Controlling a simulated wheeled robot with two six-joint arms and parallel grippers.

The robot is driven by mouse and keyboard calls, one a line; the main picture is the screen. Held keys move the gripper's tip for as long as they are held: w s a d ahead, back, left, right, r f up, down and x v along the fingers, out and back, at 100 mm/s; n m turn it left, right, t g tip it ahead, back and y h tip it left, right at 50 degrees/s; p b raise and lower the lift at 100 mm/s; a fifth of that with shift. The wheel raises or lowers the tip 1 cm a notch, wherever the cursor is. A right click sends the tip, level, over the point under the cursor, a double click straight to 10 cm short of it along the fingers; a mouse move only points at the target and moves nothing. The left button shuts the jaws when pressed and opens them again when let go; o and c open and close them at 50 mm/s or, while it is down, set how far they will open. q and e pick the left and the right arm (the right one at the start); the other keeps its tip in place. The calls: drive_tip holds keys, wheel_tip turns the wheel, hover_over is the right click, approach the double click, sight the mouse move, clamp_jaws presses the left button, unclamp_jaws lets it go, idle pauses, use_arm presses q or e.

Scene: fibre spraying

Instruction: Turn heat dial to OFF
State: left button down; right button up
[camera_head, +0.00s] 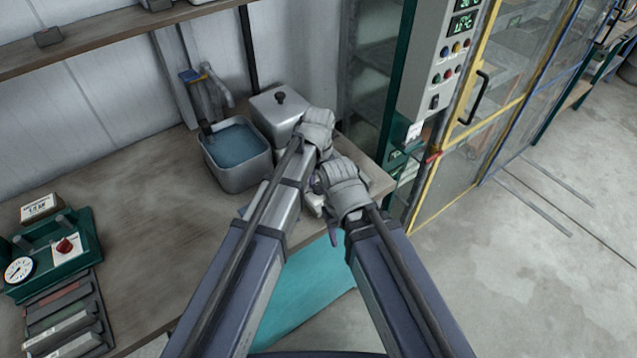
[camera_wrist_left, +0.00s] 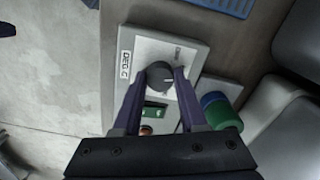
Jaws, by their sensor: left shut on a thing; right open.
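The heat dial (camera_wrist_left: 160,76) is a dark round knob with a light pointer mark, on a pale panel (camera_wrist_left: 142,45) labelled DEG C. My left gripper (camera_wrist_left: 163,82) has one purple finger on each side of the dial and is shut on it. In the head view my left gripper (camera_head: 316,132) is the higher one, and the dial is hidden there. The lettering near the dial is too small to read. My right gripper (camera_head: 330,200) is open, just below and beside the left one; its fingers are mostly hidden by its wrist.
A metal basin of blue water (camera_head: 235,145) and a lidded metal box (camera_head: 277,108) stand behind the grippers on the wooden bench (camera_head: 150,200). A green unit with a gauge and red knob (camera_head: 55,250) is at left. A yellow-framed cabinet (camera_head: 480,120) stands at right.

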sight(319, 186)
use_arm(q)
drive_tip(key=n, duration=0.4)
drive_tip(key=shift+n, duration=2.1)
drive_tip(key=shift+c, duration=2.2)
unclamp_jaws()
wheel_tip(319, 186, up, 8)
drive_tip(key=p, duration=0.8)
drive_tip(key=shift+f, duration=0.1)
